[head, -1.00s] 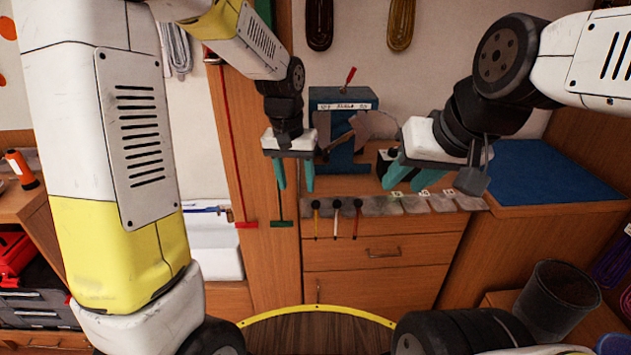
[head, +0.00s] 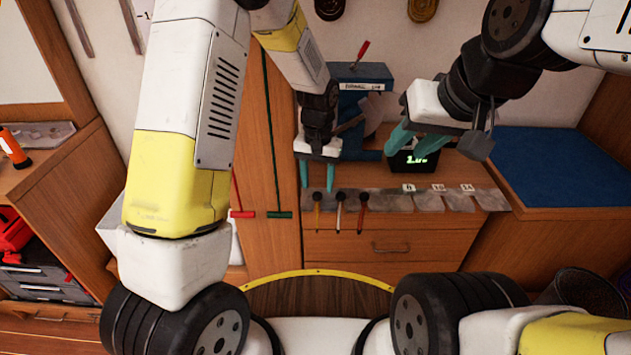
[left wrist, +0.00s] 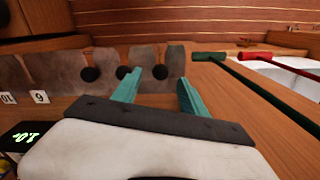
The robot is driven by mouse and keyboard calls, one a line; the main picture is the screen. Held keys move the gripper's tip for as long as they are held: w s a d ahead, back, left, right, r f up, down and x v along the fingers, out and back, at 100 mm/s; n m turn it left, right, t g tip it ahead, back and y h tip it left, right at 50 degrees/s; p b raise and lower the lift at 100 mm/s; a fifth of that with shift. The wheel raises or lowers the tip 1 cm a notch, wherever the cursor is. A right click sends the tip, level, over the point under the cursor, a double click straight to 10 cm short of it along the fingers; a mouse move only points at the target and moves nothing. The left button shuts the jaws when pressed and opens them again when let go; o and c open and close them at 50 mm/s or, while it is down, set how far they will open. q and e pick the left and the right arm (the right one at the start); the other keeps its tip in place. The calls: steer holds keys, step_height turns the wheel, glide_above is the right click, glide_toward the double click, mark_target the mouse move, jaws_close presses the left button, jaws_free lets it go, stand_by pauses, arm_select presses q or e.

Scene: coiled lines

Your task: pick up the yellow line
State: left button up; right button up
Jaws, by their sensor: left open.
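An olive-yellow coiled line (head: 423,9) hangs on the back wall. It is cut off by the top edge of the head view, so only its lower end shows. My left gripper (head: 318,178) is open and empty, pointing down at the bench's left end, well below the coil. In the left wrist view its two teal fingers (left wrist: 159,92) are apart with nothing between them. My right gripper (head: 412,145) looks open and empty, over the bench by a small green-lit display. No line is near either gripper.
A dark coil (head: 329,9) hangs left of the yellow one. Several tools hang at the bench front (head: 340,200), below my left gripper. A blue mat (head: 555,165) lies clear at right. The display (head: 418,160) sits under my right gripper.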

mark_target(317, 194)
arm_select(q)
steer(key=shift+f, duration=1.55)
jaws_close()
steer(key=shift+r, duration=0.15)
steer(key=shift+r, duration=1.6)
